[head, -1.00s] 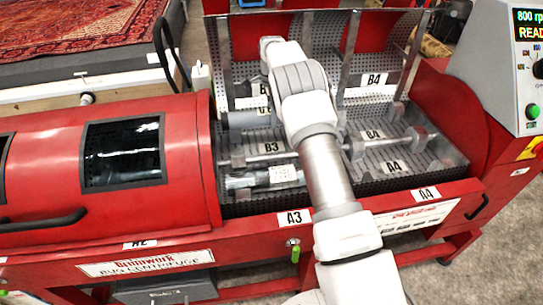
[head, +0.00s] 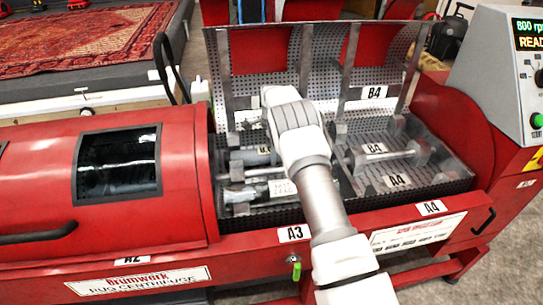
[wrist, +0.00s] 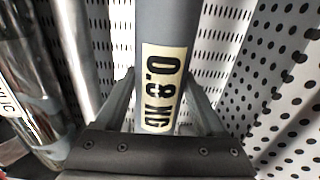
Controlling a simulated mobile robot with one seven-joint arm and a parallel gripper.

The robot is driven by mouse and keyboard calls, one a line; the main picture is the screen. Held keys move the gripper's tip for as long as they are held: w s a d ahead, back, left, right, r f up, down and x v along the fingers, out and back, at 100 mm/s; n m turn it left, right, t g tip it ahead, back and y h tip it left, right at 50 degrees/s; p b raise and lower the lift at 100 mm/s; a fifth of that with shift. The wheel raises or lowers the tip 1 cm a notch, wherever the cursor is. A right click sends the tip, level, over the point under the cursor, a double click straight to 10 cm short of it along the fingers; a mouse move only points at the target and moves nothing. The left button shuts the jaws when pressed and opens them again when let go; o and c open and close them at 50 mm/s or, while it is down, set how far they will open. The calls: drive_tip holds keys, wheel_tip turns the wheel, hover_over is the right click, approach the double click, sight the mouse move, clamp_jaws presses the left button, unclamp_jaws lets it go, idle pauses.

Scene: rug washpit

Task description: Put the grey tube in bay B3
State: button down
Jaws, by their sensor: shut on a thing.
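The grey tube (wrist: 166,25), with a pale "0.8 KG" label, lies between the fingers of my gripper (wrist: 165,105) in the wrist view. My gripper is shut on it. In the head view the grey tube (head: 255,157) lies level in the rear left part of the open drum, at bay B3, partly behind my arm. It looks low, close to the bay's brackets; I cannot tell whether it touches them. My gripper's fingers are hidden behind my arm there. The B3 label (head: 264,150) is mostly covered.
A chrome tube (head: 238,194) with a white label lies in front, in bay A3; it also shows in the wrist view (wrist: 30,80). The perforated lid (head: 335,70) stands open behind. A red cover (head: 40,190) closes the left side.

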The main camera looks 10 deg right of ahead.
idle(0.3)
unclamp_jaws()
drive_tip(key=shift+f, duration=0.15)
